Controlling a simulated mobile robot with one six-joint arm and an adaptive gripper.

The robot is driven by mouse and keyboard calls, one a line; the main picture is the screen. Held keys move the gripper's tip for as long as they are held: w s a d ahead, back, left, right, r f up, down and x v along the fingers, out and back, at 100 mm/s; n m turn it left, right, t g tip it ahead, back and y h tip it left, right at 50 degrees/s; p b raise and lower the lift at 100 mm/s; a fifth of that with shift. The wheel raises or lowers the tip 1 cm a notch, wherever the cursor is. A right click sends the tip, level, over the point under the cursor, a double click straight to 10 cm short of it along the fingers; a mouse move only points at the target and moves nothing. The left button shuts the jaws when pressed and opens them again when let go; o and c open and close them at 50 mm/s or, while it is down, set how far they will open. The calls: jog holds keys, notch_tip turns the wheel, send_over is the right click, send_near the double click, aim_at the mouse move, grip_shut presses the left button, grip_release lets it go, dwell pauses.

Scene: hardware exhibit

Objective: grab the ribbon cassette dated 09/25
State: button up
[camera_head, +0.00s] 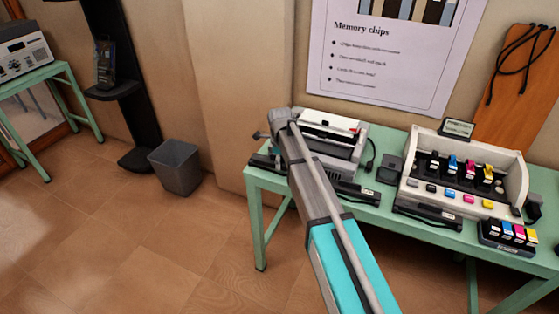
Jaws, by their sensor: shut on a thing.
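Several black ribbon cassettes lie along the front of the green table. One (264,161) is at the left end, partly behind my arm. Another (355,193) is just right of my arm, in front of the grey printer. A third (428,217) lies in front of the white cartridge unit. Their dates are too small to read. My arm reaches from the bottom up to the printer's left side, and its wrist end hides what is behind it. My gripper's fingers cannot be made out, nor can anything held in them.
The grey printer (346,147) and white cartridge unit (516,178) fill the green table (376,209). A small black box (390,168) stands between them. Ink cartridges (507,238) sit at the front right. A grey bin (175,167) stands left on open floor.

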jog(key=s+d+r+p, duration=0.5)
jog(key=s+r+p, duration=0.2)
jog(key=s, duration=0.4)
jog(key=shift+s+d+r+p, duration=0.25)
jog(key=shift+s+r+p, duration=0.1)
jog(key=shift+r, duration=0.5)
